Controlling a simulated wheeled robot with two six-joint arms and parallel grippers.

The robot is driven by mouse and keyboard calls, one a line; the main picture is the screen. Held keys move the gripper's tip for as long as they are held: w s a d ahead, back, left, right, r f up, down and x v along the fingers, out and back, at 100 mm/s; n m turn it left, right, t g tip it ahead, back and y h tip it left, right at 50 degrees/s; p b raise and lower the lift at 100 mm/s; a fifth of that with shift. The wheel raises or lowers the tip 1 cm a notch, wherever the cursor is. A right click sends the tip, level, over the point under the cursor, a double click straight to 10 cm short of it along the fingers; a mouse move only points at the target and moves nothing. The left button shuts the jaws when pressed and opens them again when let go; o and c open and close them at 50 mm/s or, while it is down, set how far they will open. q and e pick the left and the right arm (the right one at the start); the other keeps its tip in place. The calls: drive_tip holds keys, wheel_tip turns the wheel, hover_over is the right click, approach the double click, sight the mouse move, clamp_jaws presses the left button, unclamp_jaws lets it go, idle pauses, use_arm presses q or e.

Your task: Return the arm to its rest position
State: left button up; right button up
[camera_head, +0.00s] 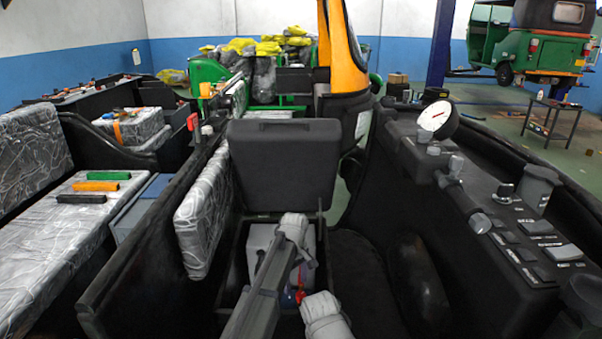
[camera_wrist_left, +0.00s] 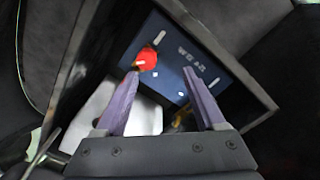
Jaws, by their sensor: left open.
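My left gripper (camera_wrist_left: 160,73) is open in the left wrist view, with its two purple-grey fingers apart and nothing between them. It points into an open dark box, whose grey rim (camera_wrist_left: 222,55) shows around it. In the head view my left arm reaches from the bottom over this box, below its raised black lid (camera_head: 283,165). The fingertips are hard to make out there. A red knob (camera_wrist_left: 147,58) and a dark blue panel with white lettering (camera_wrist_left: 192,57) lie beyond the fingers. My right gripper is not in view.
A black console (camera_head: 500,230) with buttons and a round gauge (camera_head: 435,116) stands at the right. At the left, a wrapped bench (camera_head: 50,240) holds orange, green (camera_head: 96,186) and black handles. A wrapped pad (camera_head: 200,215) stands close left of the box.

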use_arm(q)
drive_tip(key=s+a+m, duration=0.4)
drive_tip(key=s+a, duration=0.4)
drive_tip(key=s, duration=0.4)
drive_tip(key=s+a+m, duration=0.5)
drive_tip(key=s+a, duration=0.2)
drive_tip(key=s, duration=0.5)
drive_tip(key=s+d+r+m+p, duration=0.1)
drive_tip(key=d+r+p, duration=0.2)
drive_tip(key=r+p, duration=0.4)
drive_tip(key=s+d+r+m+p, duration=0.1)
drive_tip(key=d+r+p, duration=0.3)
drive_tip(key=r+p, duration=0.4)
drive_tip(key=s+d+r+m+y+p, duration=0.1)
drive_tip(key=s+d+r+p, duration=0.1)
drive_tip(key=r+p, duration=0.5)
drive_tip(key=shift+s+d+r, duration=0.2)
drive_tip(key=shift+d+r, duration=0.05)
drive_tip(key=shift+d, duration=0.6)
drive_tip(key=shift+f, duration=0.1)
wheel_tip(320, 180, down, 41)
drive_tip(key=b, duration=4.1)
drive_tip(key=shift+w+m, duration=0.25)
drive_tip(key=shift+m, duration=0.05)
